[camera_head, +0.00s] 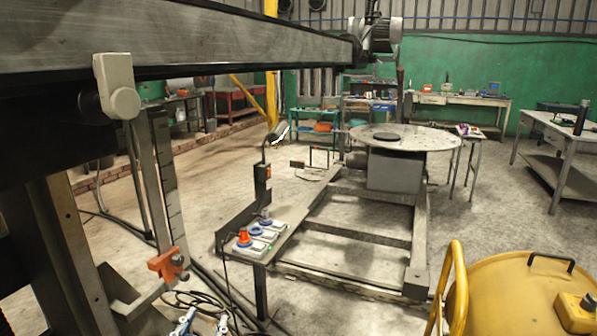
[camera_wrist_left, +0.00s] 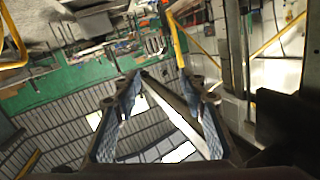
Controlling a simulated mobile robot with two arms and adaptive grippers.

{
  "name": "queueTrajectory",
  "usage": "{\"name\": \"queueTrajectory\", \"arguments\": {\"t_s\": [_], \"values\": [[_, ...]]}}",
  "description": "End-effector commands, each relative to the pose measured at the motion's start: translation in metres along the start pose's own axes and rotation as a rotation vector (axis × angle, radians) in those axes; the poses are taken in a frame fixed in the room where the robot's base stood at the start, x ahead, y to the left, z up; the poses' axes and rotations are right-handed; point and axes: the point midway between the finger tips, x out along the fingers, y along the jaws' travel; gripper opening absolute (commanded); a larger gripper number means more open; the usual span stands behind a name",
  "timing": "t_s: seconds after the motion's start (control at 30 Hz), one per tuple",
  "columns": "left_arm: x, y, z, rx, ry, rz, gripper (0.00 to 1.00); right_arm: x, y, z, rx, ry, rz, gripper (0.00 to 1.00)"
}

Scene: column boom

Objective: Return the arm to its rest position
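My left gripper (camera_head: 203,323) shows at the bottom edge of the head view, low and left of centre; only its two fingertips show, set apart. In the left wrist view, the left gripper (camera_wrist_left: 160,78) has its two fingers spread with nothing held between them. Behind them, the wall and workshop appear upside down. The fingertips look clear of contact, though dark cables lie close to them in the head view. My right gripper is in neither view.
A large metal boom (camera_head: 210,42) crosses the upper left. A control box (camera_head: 262,235) with red and blue knobs sits on a stand near the round turntable (camera_head: 405,138). A yellow tank (camera_head: 520,290) fills the lower right. Open floor lies right of the turntable.

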Motion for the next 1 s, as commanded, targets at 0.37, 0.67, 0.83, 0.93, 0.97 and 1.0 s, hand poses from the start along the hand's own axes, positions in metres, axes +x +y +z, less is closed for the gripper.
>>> {"name": "queueTrajectory", "arguments": {"t_s": [0.37, 0.67, 0.83, 0.93, 0.97, 1.0], "values": [[-0.149, 0.017, 0.199, -0.074, -0.813, 0.067, 0.39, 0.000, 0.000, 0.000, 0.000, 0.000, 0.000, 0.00], [-0.260, 0.047, 0.245, -0.085, -1.163, 0.237, 0.39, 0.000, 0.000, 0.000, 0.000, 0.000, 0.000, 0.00], [-0.238, 0.058, 0.292, -0.078, -1.170, 0.234, 0.39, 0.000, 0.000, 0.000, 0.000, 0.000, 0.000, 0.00], [-0.232, 0.066, 0.321, -0.077, -1.181, 0.236, 0.39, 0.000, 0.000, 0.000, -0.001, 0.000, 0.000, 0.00], [-0.231, 0.068, 0.331, -0.076, -1.186, 0.238, 0.39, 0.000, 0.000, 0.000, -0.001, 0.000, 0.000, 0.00], [-0.229, 0.072, 0.345, -0.076, -1.191, 0.239, 0.39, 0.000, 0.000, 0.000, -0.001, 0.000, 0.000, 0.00]]}}
